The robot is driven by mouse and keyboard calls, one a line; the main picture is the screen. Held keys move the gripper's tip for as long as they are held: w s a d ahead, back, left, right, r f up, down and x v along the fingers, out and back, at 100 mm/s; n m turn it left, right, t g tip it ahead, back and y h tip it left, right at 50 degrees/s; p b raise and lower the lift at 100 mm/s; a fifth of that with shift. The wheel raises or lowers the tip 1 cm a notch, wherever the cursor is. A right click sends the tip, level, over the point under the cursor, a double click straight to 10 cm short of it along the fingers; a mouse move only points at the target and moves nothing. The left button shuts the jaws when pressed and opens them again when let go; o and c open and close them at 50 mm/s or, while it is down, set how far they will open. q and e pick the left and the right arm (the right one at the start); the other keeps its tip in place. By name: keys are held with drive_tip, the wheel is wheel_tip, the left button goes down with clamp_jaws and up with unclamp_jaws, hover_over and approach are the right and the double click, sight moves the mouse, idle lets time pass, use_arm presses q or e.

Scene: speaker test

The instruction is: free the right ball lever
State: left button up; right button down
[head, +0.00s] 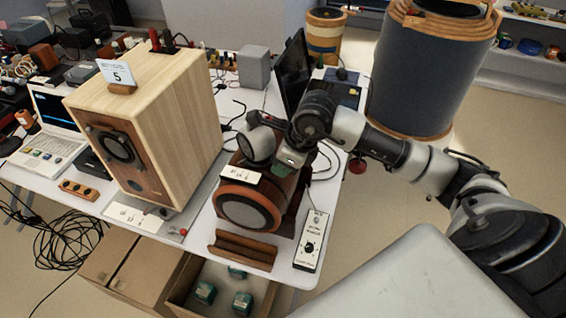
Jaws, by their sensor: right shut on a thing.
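My right gripper (289,162) reaches down over the small brown speaker (268,189). It is shut, but its fingertips and what they hold are hard to make out. The speaker has a round front with an orange-brown ring (247,207) and a white label on top of it. A dark red ball (357,166) shows at the table's right edge, below my right forearm. A smaller red ball (183,232) sits on the grey plate under the large wooden speaker (165,110). I cannot tell which ball is the right lever's. My left gripper is not in view.
A white control box with a knob (311,242) and a brown trough (243,250) lie at the table's front edge. A dark monitor (291,75) stands behind. A large blue drum (425,75) stands right. Below are cartons and green-topped items.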

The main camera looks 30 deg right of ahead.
drive_tip(key=c, duration=1)
unclamp_jaws()
drive_tip(key=shift+c, duration=0.2)
drive_tip(key=b+v, duration=0.1)
drive_tip(key=v, duration=1)
drive_tip(key=shift+b, duration=0.4)
drive_tip(key=shift+f, duration=0.1)
